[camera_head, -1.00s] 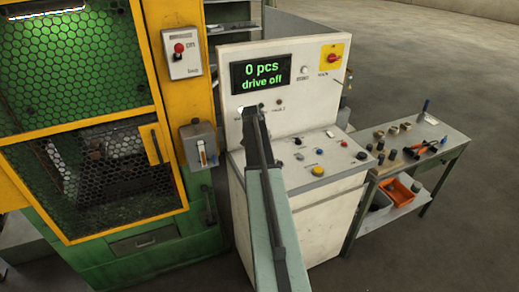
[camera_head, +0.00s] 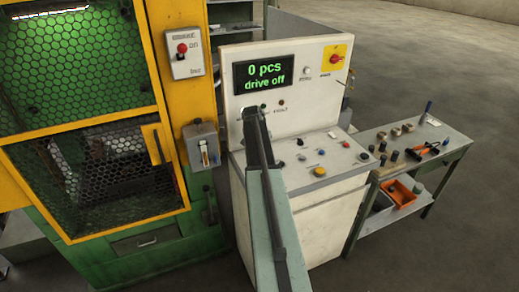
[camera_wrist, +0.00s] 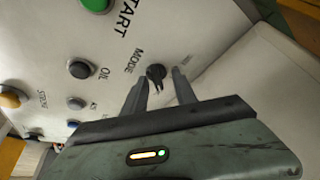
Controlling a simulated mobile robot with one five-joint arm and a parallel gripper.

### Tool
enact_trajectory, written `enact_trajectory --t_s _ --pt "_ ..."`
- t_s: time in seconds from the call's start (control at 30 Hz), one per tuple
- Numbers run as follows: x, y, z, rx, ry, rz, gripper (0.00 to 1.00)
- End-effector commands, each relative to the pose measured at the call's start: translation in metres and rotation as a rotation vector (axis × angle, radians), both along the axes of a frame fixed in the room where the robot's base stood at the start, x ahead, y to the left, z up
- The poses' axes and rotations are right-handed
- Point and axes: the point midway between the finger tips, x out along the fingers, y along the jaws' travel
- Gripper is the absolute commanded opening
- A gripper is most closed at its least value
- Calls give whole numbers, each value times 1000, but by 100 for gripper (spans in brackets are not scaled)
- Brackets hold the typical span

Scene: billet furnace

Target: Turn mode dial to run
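The mode dial (camera_wrist: 155,72) is a small black knob on the pale control panel (camera_wrist: 200,30), beside the printed word MODE in the wrist view. My gripper (camera_wrist: 160,74) has its two grey fingers apart, one on each side of the dial, with a gap visible around the knob. I cannot tell which position the dial points to. In the head view my arm reaches over the control cabinet (camera_head: 321,220) and hides the dial and gripper. The display (camera_head: 263,75) reads "0 pcs" and "drive off".
Near the dial are a black OIL knob (camera_wrist: 79,68), a green START button (camera_wrist: 95,3) and a yellow button (camera_wrist: 12,98). A yellow-framed machine (camera_head: 165,220) stands left. A side table (camera_head: 455,152) with tools stands right. A red switch (camera_head: 335,59) sits upper right.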

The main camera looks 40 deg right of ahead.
Motion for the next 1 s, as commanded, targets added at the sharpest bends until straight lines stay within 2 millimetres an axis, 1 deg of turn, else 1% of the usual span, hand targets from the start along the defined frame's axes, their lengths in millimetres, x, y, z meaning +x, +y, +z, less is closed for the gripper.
enact_trajectory --t_s 0.17,0.4,0.5,0.6,1.0 --pt "-2 4 15 0 1 0 34" --pt "-7 19 58 0 -1 1 34" --pt "-8 25 71 1 -1 2 34" --pt "-8 28 75 1 -2 1 34" --pt "-9 26 72 0 -1 -1 34"
